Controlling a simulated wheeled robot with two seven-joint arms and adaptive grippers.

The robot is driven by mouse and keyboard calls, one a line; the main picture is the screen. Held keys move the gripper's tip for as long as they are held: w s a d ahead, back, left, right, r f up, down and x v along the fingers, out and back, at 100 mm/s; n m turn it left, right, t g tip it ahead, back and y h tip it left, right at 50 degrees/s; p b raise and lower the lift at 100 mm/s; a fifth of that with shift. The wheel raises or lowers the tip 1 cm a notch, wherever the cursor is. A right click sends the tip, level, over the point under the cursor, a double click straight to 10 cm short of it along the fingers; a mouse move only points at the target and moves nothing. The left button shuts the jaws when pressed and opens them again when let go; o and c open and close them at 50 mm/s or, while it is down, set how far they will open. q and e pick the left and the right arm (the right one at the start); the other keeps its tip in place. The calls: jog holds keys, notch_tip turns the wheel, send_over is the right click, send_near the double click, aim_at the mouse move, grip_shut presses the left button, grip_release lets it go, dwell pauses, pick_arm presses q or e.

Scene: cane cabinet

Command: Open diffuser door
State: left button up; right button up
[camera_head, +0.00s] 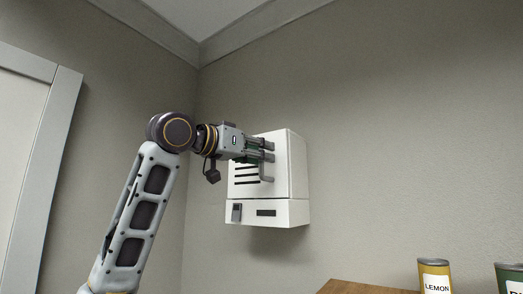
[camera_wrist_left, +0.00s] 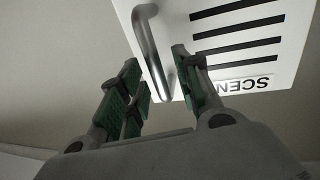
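The diffuser (camera_head: 296,172) is a white box on the wall, with dark slots on its front and a lower section with a dark panel. Its door (camera_wrist_left: 289,22), with black slots and partly seen lettering, appears shut. A grey metal bar handle (camera_wrist_left: 153,50) stands out from the door; its lower part also shows in the head view (camera_head: 267,179). My left gripper (camera_head: 268,151) is in front of the door at the handle. In the left wrist view its green-padded fingers (camera_wrist_left: 160,80) are apart, with the handle bar between them. Contact with the bar cannot be made out. My right gripper is not in view.
A wooden surface (camera_head: 352,287) is at the bottom right, with a yellow LEMON can (camera_head: 434,275) and a green can (camera_head: 510,279) near it. A white door frame (camera_head: 45,185) stands at the left. The wall right of the diffuser is clear.

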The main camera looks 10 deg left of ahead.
pick_arm(q)
jog(key=shift+w+d, duration=0.25)
jog(key=shift+w, duration=0.15)
jog(key=shift+c, duration=0.3)
grip_shut()
jog(key=shift+s, duration=0.1)
